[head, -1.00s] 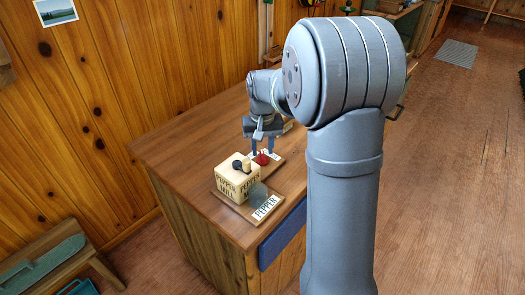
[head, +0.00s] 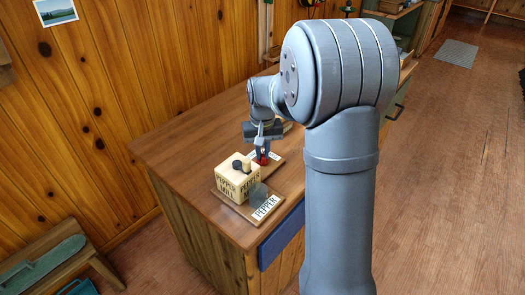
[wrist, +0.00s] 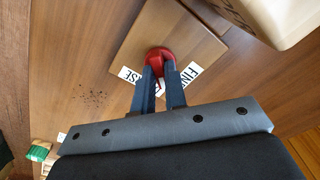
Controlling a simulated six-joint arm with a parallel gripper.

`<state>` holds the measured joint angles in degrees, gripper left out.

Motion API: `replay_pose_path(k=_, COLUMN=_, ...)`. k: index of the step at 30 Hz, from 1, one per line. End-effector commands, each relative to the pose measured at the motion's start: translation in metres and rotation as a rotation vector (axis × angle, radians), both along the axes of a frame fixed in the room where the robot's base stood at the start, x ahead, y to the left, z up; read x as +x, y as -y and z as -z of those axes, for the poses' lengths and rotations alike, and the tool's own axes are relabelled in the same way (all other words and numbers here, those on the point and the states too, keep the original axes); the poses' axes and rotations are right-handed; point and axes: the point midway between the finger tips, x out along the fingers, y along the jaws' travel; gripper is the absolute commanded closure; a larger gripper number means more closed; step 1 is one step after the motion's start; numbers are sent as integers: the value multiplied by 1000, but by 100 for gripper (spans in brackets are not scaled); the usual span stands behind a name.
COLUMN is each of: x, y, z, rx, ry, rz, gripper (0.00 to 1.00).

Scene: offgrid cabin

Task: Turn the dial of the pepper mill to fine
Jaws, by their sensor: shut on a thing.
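The pepper mill (head: 237,182) is a cream box with dark lettering, standing on the wooden counter. A dark part and a light knob are on its top. A red dial (wrist: 160,54) sits on a small wooden board (wrist: 150,30) beside the mill. White labels lie by the dial; the right one (wrist: 190,74) begins "FIN" and the left one (wrist: 129,75) ends in "SE". A middle label is mostly hidden by the fingers. My gripper (wrist: 161,68) points down and is shut on the red dial. In the head view the dial (head: 262,159) is partly hidden by the fingers.
A board with a "PEPPER" label (head: 266,207) and a clear round part lies in front of the mill. The wooden counter (head: 180,150) is clear to the left. A green and white item (wrist: 38,151) lies at the lower left in the wrist view.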

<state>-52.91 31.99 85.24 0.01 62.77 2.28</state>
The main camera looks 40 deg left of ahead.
Motion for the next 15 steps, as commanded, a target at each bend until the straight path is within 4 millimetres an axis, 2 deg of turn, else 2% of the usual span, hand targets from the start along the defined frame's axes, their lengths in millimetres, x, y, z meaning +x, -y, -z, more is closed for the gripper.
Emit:
replay_pose_path(k=5, x=0, y=0, z=-1, rx=0, ry=0, rz=-77, gripper=100)
replay_pose_path(k=15, x=0, y=0, z=-1, rx=1, ry=1, rz=-343, gripper=100)
